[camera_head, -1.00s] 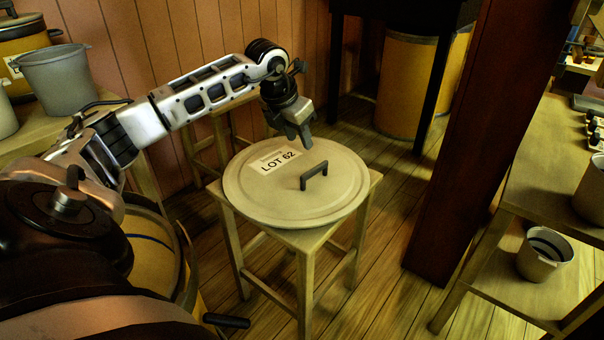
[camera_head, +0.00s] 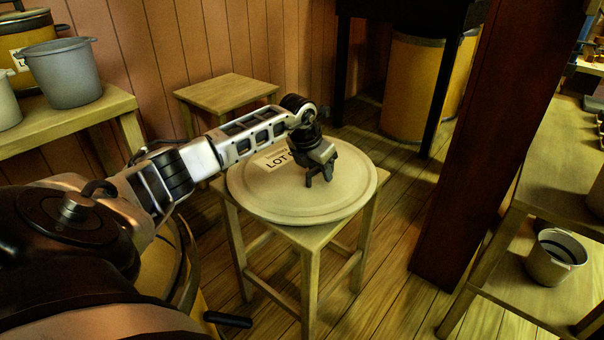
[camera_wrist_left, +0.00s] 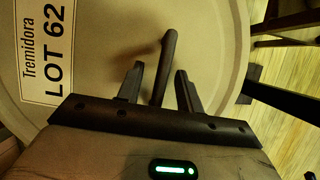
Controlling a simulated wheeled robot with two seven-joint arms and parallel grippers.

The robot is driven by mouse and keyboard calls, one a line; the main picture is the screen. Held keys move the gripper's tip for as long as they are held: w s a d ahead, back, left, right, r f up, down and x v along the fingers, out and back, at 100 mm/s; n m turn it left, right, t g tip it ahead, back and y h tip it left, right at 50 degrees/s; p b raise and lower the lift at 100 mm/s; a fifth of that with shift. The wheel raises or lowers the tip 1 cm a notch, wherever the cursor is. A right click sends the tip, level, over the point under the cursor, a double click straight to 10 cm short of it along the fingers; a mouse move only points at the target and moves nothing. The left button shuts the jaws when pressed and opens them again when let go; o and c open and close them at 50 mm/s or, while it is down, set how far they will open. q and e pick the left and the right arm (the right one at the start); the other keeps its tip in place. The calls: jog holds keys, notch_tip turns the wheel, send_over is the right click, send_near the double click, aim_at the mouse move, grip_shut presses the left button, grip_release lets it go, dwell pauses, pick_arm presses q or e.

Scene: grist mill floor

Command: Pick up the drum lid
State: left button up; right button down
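The drum lid (camera_head: 300,208) is a round, cream disc lying flat on a small wooden stool (camera_head: 312,237). It has a "LOT 62" label and a dark bar handle. My left gripper (camera_head: 319,182) is over the lid at the handle, which it hides in the head view. In the left wrist view the handle (camera_wrist_left: 165,68) stands between the two fingers of the left gripper (camera_wrist_left: 160,85), with a gap on each side. The fingers are open. My right gripper is not in view.
A second wooden stool (camera_head: 228,92) stands behind. A bench with grey pots (camera_head: 65,75) is at the left. A dark red post (camera_head: 480,150) rises right of the stool. A shelf at the right holds a small bucket (camera_head: 553,258).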

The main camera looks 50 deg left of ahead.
pick_arm(q)
grip_shut()
jog(key=shift+r, duration=0.1)
